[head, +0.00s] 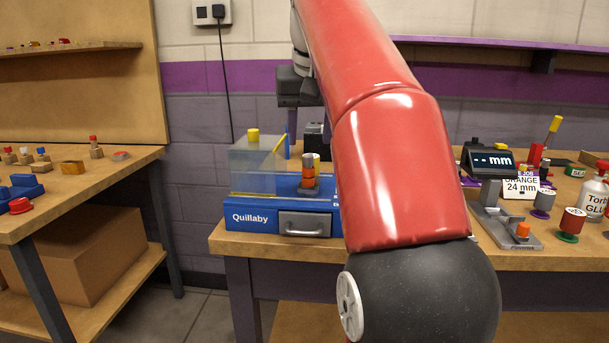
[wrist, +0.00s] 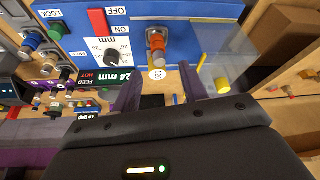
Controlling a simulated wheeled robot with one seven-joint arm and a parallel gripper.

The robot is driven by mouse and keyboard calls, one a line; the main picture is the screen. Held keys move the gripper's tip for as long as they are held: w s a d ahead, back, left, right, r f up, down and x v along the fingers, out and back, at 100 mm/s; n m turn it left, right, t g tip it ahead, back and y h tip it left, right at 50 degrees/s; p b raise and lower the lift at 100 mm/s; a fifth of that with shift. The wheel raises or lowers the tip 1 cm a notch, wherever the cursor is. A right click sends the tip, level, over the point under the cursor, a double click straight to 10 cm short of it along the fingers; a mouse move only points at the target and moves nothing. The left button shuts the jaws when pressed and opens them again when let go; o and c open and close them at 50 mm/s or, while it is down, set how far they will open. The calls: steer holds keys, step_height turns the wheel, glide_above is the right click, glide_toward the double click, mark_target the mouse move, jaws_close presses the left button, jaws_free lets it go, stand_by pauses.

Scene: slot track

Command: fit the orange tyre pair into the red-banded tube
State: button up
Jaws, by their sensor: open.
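In the head view a small orange cylinder (head: 522,230) lies on a grey measuring stand at the right. Another orange piece (head: 308,171) stands on a grey holder on the blue Quillaby machine. That machine's orange piece also shows in the wrist view (wrist: 157,44). I cannot tell which is the tyre pair. A red cylinder (head: 573,219) on a green foot stands at the right; I cannot tell whether it is the red-banded tube. My gripper (wrist: 158,82) is open and empty, its purple fingers apart, facing the machine's holder. The head view does not show its fingertips clearly.
The blue machine (head: 280,222) has a drawer and a clear guard (head: 253,166). A display (head: 490,160) and an "ORANGE 24 mm" card (head: 521,187) stand at the right. A glue bottle (head: 594,196) is at the far right. Another bench (head: 100,175) stands left across a floor gap.

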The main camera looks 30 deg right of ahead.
mark_target(309, 155)
steer(key=b+x, duration=0.1)
steer(key=x, duration=0.4)
steer(key=shift+w+d, duration=0.2)
steer(key=shift+r, duration=0.1)
jaws_close()
steer(key=shift+r, duration=0.1)
